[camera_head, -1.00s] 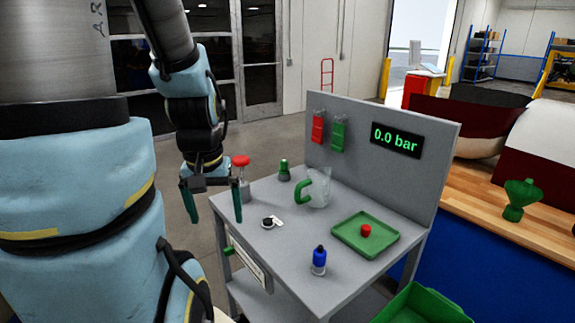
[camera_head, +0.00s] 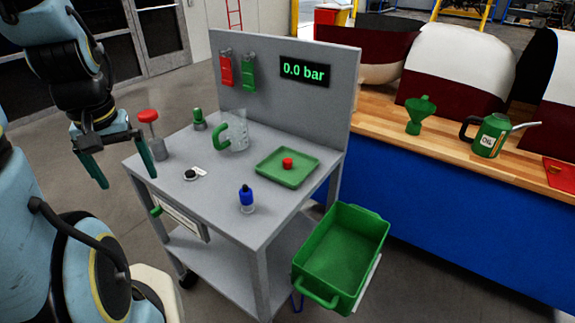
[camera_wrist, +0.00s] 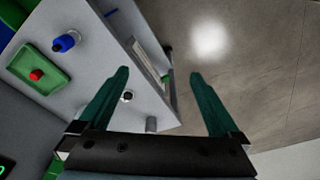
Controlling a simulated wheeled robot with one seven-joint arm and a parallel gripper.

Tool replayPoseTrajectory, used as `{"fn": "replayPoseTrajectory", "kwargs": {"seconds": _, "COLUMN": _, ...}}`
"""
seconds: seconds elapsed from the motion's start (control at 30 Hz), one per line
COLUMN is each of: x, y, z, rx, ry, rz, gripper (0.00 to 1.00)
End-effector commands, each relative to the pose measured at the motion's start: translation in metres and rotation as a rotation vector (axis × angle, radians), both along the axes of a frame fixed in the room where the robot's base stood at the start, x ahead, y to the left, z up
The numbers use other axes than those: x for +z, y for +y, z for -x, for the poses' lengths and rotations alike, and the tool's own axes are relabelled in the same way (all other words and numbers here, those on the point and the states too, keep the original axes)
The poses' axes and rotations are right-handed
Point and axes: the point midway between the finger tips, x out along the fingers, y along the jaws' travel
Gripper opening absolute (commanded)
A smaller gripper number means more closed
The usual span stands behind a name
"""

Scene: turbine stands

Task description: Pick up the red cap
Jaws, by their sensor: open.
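The small red cap (camera_head: 288,163) sits in a shallow green tray (camera_head: 262,167) on the grey cart's top, toward its right side. In the wrist view the red cap (camera_wrist: 37,75) shows at the left, in the green tray (camera_wrist: 22,62). My gripper (camera_head: 128,178) is open and empty, with dark green fingers pointing down beside the cart's left edge, well apart from the cap. In the wrist view my gripper (camera_wrist: 158,78) has its fingers wide apart, with floor and the cart's edge between and beyond them.
On the cart (camera_head: 205,215) stand a blue-topped bottle (camera_head: 247,200), a clear jug with green handle (camera_head: 236,140), a red knob (camera_head: 148,116), a green-topped fitting (camera_head: 199,121) and a black round piece (camera_head: 190,175). A back panel rises behind. A green bin (camera_head: 345,255) is at the right.

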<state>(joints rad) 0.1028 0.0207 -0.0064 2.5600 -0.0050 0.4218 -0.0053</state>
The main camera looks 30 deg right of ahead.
Motion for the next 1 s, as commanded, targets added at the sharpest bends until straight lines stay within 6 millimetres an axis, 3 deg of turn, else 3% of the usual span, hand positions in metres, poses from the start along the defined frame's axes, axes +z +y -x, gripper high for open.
{"fn": "replayPoseTrajectory", "kwargs": {"seconds": 0.17, "x": -0.004, "y": -0.019, "z": -0.022, "rx": 0.045, "ry": 0.01, "rz": 0.012, "gripper": 0.78}}
{"fn": "replayPoseTrajectory", "kwargs": {"seconds": 0.27, "x": -0.01, "y": -0.056, "z": -0.057, "rx": 0.134, "ry": 0.031, "rz": 0.031, "gripper": 0.69}}
{"fn": "replayPoseTrajectory", "kwargs": {"seconds": 0.4, "x": -0.023, "y": -0.141, "z": -0.106, "rx": 0.316, "ry": 0.074, "rz": 0.051, "gripper": 0.69}}
{"fn": "replayPoseTrajectory", "kwargs": {"seconds": 0.5, "x": -0.034, "y": -0.211, "z": -0.126, "rx": 0.454, "ry": 0.101, "rz": 0.056, "gripper": 0.69}}
{"fn": "replayPoseTrajectory", "kwargs": {"seconds": 0.6, "x": -0.046, "y": -0.278, "z": -0.133, "rx": 0.583, "ry": 0.12, "rz": 0.053, "gripper": 0.69}}
{"fn": "replayPoseTrajectory", "kwargs": {"seconds": 0.73, "x": -0.057, "y": -0.346, "z": -0.128, "rx": 0.717, "ry": 0.133, "rz": 0.046, "gripper": 0.69}}
{"fn": "replayPoseTrajectory", "kwargs": {"seconds": 0.87, "x": -0.063, "y": -0.383, "z": -0.12, "rx": 0.799, "ry": 0.137, "rz": 0.041, "gripper": 0.69}}
{"fn": "replayPoseTrajectory", "kwargs": {"seconds": 1.0, "x": -0.071, "y": -0.394, "z": -0.117, "rx": 0.831, "ry": 0.138, "rz": 0.037, "gripper": 0.69}}
